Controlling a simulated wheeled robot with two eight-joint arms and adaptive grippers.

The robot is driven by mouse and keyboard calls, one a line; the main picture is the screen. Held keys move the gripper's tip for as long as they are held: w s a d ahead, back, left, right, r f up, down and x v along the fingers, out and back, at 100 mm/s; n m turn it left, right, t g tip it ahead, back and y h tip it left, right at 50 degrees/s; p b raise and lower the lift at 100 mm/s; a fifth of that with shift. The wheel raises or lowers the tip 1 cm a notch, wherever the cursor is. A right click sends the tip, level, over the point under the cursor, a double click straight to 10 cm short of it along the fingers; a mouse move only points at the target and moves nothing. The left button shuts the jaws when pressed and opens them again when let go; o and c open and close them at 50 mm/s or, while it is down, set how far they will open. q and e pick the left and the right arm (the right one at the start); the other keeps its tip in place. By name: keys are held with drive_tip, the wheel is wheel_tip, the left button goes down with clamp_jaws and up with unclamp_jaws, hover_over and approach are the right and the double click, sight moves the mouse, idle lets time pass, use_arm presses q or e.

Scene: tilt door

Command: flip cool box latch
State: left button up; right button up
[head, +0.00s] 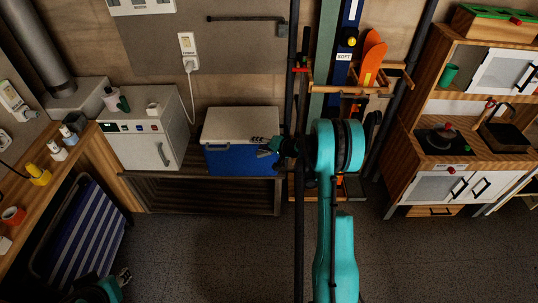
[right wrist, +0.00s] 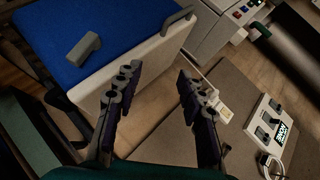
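The cool box (head: 228,162) has a blue body and a pale lid (head: 240,122), which looks shut. It stands on a low slatted bench. In the right wrist view the blue front (right wrist: 75,25) carries a grey latch (right wrist: 84,48) near the lid edge. A grey handle (right wrist: 178,18) shows further along. My right gripper (head: 266,148) is before the box's right part in the head view. Its fingers (right wrist: 157,84) are apart and empty, beside the lid in the wrist view, off the latch. My left gripper (head: 123,275) is low at the left, away from the box, its fingers unclear.
A white appliance (head: 140,145) stands left of the box. A dark vertical pole (head: 299,230) and a rack with skis (head: 345,60) stand to the right. The slatted bench (head: 205,195) supports the box. The floor in front is clear.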

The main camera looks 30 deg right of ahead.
sight(268, 154)
drive_tip(key=s+d+f+m+t, duration=0.2)
drive_tip(key=d+f+m+t, duration=0.1)
drive_tip(key=d+f, duration=0.75)
drive_tip(key=shift+h, duration=0.3)
drive_tip(key=w+a+f, duration=0.1)
drive_tip(key=w, duration=0.1)
drive_tip(key=w+a+f+b, duration=0.1)
drive_tip(key=w+f, duration=0.1)
drive_tip(key=w+a+f+b, duration=0.1)
drive_tip(key=w, duration=0.1)
drive_tip(key=shift+w+a+f, duration=0.1)
drive_tip(key=shift+w+f, duration=0.15)
drive_tip(key=shift+w, duration=0.15)
drive_tip(key=shift+r, duration=0.1)
clamp_jaws()
